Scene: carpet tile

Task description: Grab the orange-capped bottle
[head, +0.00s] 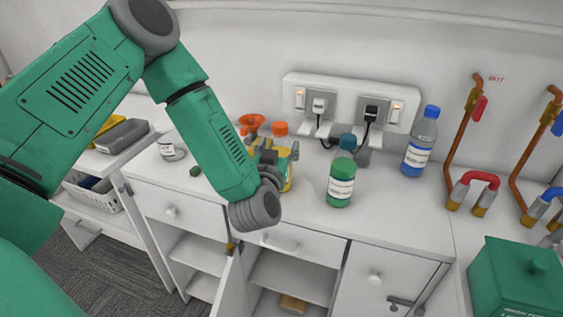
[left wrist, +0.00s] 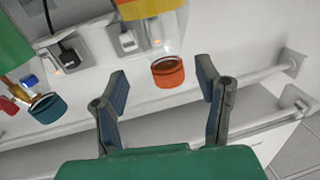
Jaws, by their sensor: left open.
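The orange-capped bottle stands on the white counter in the head view, its orange cap (head: 280,129) showing above my gripper and its yellowish body (head: 288,183) partly hidden behind it. My left gripper (head: 279,155) is open at the bottle, on its near side. In the left wrist view the orange cap (left wrist: 167,72) appears between the two spread fingertips of my left gripper (left wrist: 163,72), with a visible gap on each side. The bottle's clear body and yellow-orange label (left wrist: 150,18) run out of the top of that view. My right gripper is not in view.
A green bottle with a teal cap (head: 347,142) stands right of the gripper; its cap also shows in the left wrist view (left wrist: 47,107). A blue-capped bottle (head: 420,142) stands farther right. An orange funnel (head: 251,123) is close on the left. A wall socket (head: 350,103) with plugs is behind.

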